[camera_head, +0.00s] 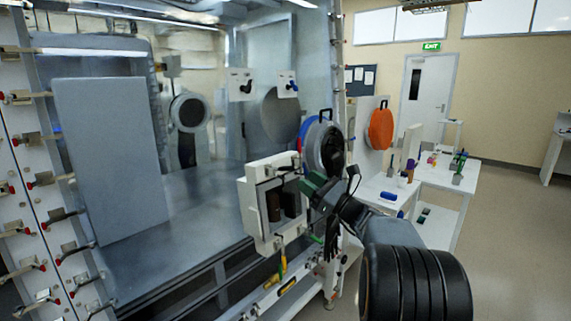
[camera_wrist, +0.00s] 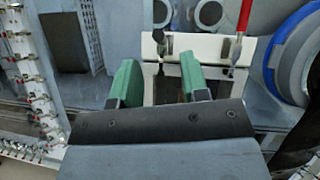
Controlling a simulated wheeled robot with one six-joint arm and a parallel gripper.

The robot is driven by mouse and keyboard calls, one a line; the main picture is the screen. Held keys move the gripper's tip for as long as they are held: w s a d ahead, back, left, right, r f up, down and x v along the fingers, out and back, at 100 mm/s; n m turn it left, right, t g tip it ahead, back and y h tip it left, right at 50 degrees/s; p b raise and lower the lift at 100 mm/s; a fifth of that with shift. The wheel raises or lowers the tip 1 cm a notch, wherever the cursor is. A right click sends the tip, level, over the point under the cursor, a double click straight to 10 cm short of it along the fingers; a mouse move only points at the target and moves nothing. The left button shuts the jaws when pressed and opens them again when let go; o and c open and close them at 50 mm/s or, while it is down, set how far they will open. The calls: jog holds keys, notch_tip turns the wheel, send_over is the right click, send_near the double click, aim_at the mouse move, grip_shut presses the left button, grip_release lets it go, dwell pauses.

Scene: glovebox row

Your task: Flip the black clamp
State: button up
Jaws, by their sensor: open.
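A clamp with a black handle (camera_wrist: 159,38) stands at the left end of the top edge of a white box (camera_wrist: 214,46) in the wrist view. A red-handled clamp (camera_wrist: 243,22) is at its right end. In the head view my gripper (camera_head: 311,186) is at the right side of the white box (camera_head: 257,171). A black clamp also shows on a white plate (camera_head: 235,92) farther back.
Round ports, one blue-rimmed (camera_wrist: 283,60), are close on the right. A panel with several red-tipped clamps (camera_head: 40,180) lines the left. White tables (camera_head: 440,178) stand at right; the floor there is clear.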

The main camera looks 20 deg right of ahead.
aim_at(284, 168)
jog(key=p+x, duration=0.2)
jog(key=x, duration=0.7)
grip_shut()
dwell(0.5)
